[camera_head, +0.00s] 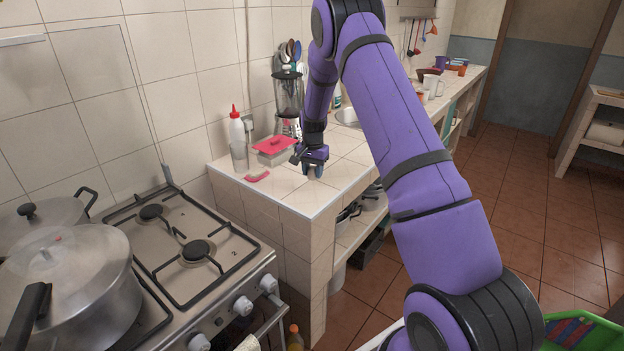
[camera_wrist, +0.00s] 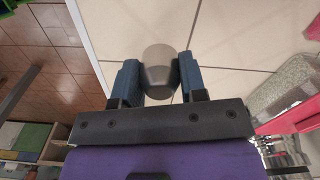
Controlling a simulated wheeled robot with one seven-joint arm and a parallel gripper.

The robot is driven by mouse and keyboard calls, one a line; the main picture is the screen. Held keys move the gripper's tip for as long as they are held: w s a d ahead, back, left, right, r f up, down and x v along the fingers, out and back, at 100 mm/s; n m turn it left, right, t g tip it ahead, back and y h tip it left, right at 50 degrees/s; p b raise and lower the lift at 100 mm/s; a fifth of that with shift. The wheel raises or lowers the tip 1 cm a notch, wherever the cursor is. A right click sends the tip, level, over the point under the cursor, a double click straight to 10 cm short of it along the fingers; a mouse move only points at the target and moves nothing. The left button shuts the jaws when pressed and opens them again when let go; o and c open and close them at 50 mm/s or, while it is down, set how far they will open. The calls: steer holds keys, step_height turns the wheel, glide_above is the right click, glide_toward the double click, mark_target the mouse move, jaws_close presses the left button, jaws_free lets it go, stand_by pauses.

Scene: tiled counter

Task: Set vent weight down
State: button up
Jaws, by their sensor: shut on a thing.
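The vent weight (camera_wrist: 160,72) is a small grey, rounded metal piece, seen in the wrist view between my two blue fingers. My gripper (camera_wrist: 160,82) is shut on it. In the head view my gripper (camera_head: 313,170) points down, low over the tiled counter (camera_head: 305,198) near its front corner. The weight is hidden or too small to make out there. I cannot tell whether it touches the tiles. The pressure cooker (camera_head: 62,275) with a metal lid stands on the stove at the left.
A red-lidded container (camera_head: 272,150), a pink piece (camera_head: 256,175), a glass (camera_head: 239,156) and a red-capped bottle (camera_head: 236,125) stand left of my gripper. The counter tiles in front of my gripper are clear up to the edge.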

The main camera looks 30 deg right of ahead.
mark_target(312, 178)
steer(key=shift+w+d+f, duration=0.1)
steer(key=shift+w+d, duration=0.05)
steer(key=shift+w, duration=0.35)
steer(key=shift+f, duration=1.7)
steer(key=shift+s+f, duration=0.1)
steer(key=o, duration=0.9)
steer(key=shift+o, duration=0.2)
